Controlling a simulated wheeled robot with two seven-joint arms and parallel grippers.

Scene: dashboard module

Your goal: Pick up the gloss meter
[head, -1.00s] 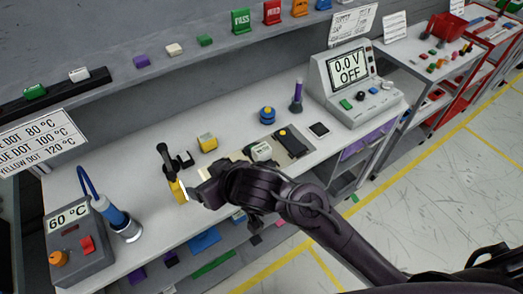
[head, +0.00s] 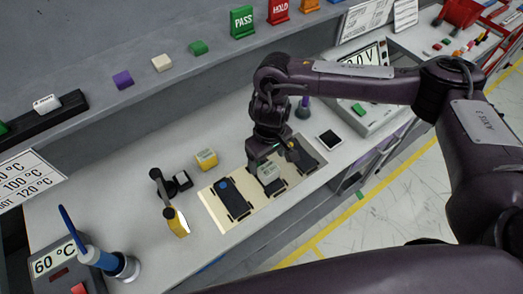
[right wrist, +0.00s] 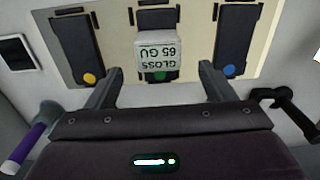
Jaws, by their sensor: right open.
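The gloss meter (right wrist: 159,56), a small pale block with a "GLOSS 65 GU" label that reads upside down, shows in the right wrist view. It sits over the middle dark panel with a green dot on a cream board. In the head view the gloss meter (head: 269,173) is partly hidden by my right gripper (head: 268,155). In the right wrist view my right gripper (right wrist: 158,82) is open and empty, its fingers spread wider than the gloss meter, one toward each side. My left gripper is not in view.
The cream board (head: 208,203) also bears a blue-dot panel (head: 233,199) and a yellow-dot panel (head: 304,157). A purple-handled tool (right wrist: 24,146) and a dark-screened square (head: 329,139) are close on the right.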

